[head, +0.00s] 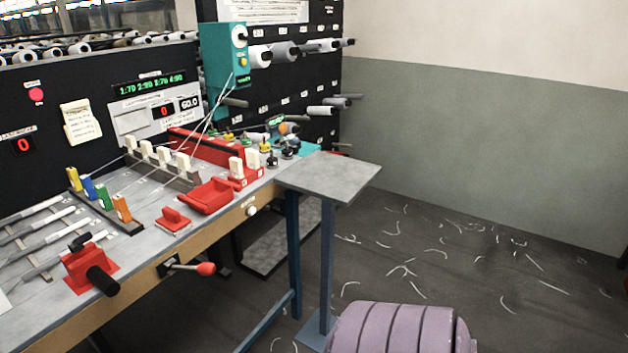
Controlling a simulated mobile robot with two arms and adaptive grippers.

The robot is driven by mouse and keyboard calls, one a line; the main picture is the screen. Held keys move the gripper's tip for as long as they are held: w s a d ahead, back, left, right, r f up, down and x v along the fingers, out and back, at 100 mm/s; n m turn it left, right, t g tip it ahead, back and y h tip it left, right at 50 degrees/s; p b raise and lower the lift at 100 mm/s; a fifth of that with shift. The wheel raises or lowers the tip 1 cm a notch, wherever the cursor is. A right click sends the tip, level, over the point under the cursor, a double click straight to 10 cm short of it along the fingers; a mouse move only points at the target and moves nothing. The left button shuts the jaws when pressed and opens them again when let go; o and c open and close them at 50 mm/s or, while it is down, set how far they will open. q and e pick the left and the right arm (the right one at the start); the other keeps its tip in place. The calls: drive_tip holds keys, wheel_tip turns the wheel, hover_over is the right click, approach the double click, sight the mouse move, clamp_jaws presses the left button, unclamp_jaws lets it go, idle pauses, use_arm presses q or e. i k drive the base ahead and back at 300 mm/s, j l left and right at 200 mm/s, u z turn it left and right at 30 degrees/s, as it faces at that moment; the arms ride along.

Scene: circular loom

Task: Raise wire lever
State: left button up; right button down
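A lever with a red knob (205,268) sticks out from a black mount on the front edge of the workbench. Its short metal rod lies about level in the picture, pointing right. I cannot read a label that names it as the wire lever. A red block with a black handle (101,280) stands on the bench to its left. Neither of my grippers is in view, so nothing is seen touching the lever.
The bench (150,220) carries coloured clips, white switches and red parts. A small grey table (335,175) on a blue post stands at its right end. The floor (480,270) to the right is open, with scattered pale thread scraps.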

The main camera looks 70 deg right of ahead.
sight(207, 269)
drive_tip(key=z, duration=1.45)
